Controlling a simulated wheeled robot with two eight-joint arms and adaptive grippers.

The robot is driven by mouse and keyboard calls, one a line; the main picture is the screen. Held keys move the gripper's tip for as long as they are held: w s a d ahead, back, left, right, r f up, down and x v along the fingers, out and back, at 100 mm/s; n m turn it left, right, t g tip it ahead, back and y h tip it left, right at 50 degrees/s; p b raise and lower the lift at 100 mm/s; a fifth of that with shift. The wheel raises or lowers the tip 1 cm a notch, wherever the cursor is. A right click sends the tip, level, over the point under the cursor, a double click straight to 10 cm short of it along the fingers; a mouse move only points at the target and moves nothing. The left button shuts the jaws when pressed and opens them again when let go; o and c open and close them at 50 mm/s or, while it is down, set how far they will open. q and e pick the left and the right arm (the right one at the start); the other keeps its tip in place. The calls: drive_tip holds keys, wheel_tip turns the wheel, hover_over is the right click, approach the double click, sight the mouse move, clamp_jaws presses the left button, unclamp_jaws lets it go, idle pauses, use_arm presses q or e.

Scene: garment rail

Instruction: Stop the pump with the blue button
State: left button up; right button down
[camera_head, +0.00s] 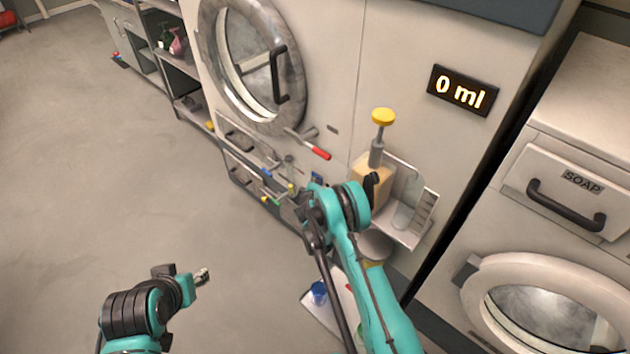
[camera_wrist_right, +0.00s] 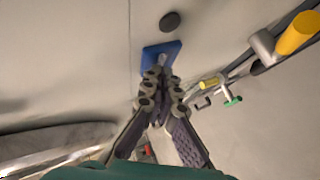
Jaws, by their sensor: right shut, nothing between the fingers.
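A blue square button (camera_wrist_right: 170,49) is on the pale panel in the right wrist view, and a small blue patch (camera_head: 317,176) shows beside my right arm in the head view. My right gripper (camera_wrist_right: 163,70) is shut and empty, its fingertips overlapping the button's lower part; whether they touch it I cannot tell. In the head view my right gripper is partly hidden by its own arm. A yellow-topped pump bottle (camera_head: 376,155) stands at the panel below a display (camera_head: 463,90) reading "0 ml". My left gripper (camera_head: 203,277) is low over the floor, away from the panel.
A round door (camera_head: 250,65) and a red-handled lever (camera_head: 315,150) are on the panel. Yellow and green valve handles (camera_wrist_right: 232,101) lie right of the gripper in the wrist view. A drawer marked SOAP (camera_head: 565,190) is at the right.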

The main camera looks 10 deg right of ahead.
drive_tip(key=s+a, duration=0.3)
drive_tip(key=a, duration=0.2)
drive_tip(key=shift+s, duration=0.15)
drive_tip(key=shift+a, duration=0.1)
idle(0.6)
